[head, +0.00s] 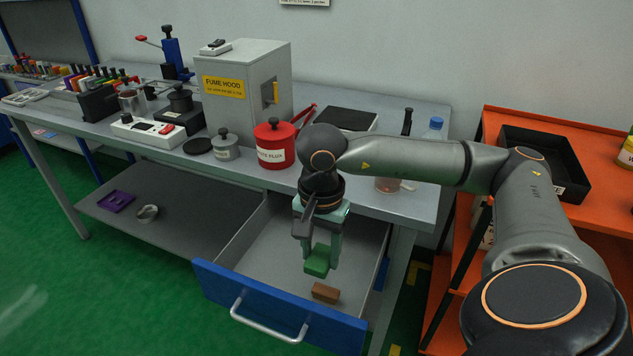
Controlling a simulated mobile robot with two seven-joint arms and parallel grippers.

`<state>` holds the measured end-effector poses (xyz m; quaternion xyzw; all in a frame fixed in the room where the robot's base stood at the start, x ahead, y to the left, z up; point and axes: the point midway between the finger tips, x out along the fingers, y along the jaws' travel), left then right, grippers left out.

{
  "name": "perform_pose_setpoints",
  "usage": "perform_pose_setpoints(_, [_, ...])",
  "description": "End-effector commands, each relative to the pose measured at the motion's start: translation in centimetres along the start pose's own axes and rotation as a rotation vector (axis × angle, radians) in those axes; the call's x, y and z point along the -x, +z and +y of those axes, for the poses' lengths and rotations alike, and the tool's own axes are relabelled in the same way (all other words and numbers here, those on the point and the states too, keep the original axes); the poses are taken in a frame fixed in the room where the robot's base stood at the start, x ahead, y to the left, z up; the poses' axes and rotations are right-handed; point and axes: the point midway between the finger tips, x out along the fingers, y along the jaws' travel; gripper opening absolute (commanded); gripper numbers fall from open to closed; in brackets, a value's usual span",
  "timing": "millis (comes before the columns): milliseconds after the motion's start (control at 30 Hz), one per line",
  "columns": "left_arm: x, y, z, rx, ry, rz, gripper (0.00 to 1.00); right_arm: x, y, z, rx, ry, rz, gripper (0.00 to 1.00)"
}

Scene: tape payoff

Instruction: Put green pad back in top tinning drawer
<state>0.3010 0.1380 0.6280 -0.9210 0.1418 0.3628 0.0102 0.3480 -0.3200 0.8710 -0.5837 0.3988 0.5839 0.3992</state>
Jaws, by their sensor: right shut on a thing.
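The green pad (317,262) is held between the fingers of my right gripper (319,258). The gripper points down and is shut on the pad. Both are over the open drawer (268,234), which has a blue front (275,308) with a metal handle. The pad appears to be above the drawer floor, but the exact height is hard to tell. A brown block (326,292) lies in the drawer close to its front, just nearer than the pad. My left gripper does not show.
On the bench above stand a red pot (274,144), a grey lidded pot (225,145) and the fume hood (247,88). A lower shelf at left holds a purple tray (116,201) and a metal ring (147,213). An orange cart (590,225) with a black tray stands at right.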

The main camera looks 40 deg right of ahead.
Motion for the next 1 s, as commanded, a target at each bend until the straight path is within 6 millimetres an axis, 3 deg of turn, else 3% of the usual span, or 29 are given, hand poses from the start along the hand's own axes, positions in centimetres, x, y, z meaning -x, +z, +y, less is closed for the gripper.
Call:
perform_pose_setpoints(167, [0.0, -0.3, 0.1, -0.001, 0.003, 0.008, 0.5, -0.4, 0.0, -0.6, 0.022, 0.0, -0.002, 0.0])
perform_pose_setpoints(567, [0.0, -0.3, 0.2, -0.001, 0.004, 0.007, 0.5, -4.1, -1.6, -8.8, 0.022, 0.001, -0.002, 0.0])
perform_pose_setpoints(700, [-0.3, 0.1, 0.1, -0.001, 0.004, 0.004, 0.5, -7.0, -2.1, -11.0, 0.02, 0.003, -0.002, 0.0])
perform_pose_setpoints(1000, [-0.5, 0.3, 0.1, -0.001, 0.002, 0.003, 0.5, -9.5, -2.6, -13.1, 0.021, 0.001, 0.0, 0.0])
